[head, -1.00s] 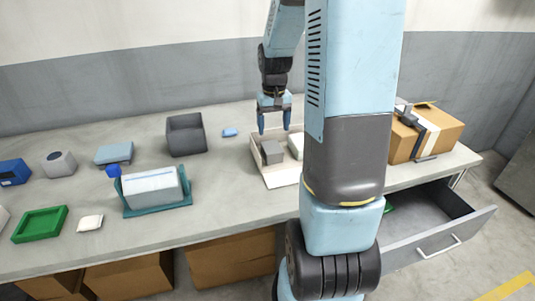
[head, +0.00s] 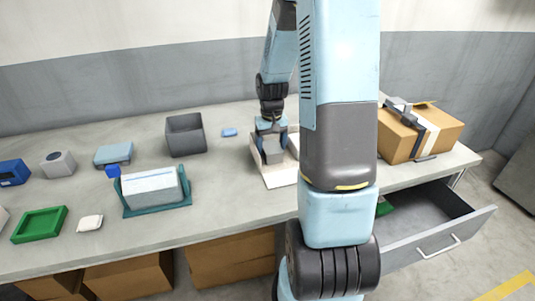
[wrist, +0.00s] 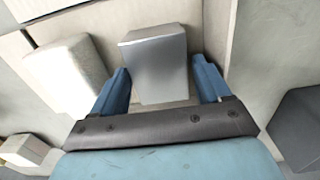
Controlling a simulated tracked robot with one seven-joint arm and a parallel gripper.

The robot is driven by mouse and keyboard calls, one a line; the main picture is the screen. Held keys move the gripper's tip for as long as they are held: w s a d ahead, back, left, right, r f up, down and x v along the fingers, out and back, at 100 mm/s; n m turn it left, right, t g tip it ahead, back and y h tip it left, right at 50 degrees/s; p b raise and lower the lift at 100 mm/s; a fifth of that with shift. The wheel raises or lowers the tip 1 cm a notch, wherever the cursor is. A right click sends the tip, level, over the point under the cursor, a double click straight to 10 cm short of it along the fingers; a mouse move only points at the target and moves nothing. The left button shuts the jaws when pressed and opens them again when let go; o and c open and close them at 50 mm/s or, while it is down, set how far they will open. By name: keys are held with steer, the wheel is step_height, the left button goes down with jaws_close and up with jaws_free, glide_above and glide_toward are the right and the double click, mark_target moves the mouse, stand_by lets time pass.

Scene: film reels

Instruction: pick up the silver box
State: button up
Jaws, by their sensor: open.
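The silver box (wrist: 157,68) is a small grey block standing in a shallow cream tray (head: 279,177) on the table. It also shows in the head view (head: 273,152), partly covered by my gripper. My gripper (head: 270,148) is open, pointing down, with its blue fingers on either side of the box. In the wrist view my gripper (wrist: 162,82) has one finger to the left and one to the right of the box, with a small gap on each side. The far ends of the fingers are partly hidden.
A whitish block (wrist: 70,72) lies in the same tray beside the left finger. A dark grey open bin (head: 186,136) and a small blue item (head: 230,132) stand left of the tray. A taped cardboard box (head: 425,132) is at right, above an open drawer (head: 425,222).

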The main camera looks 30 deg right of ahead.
steer(key=c, duration=0.9)
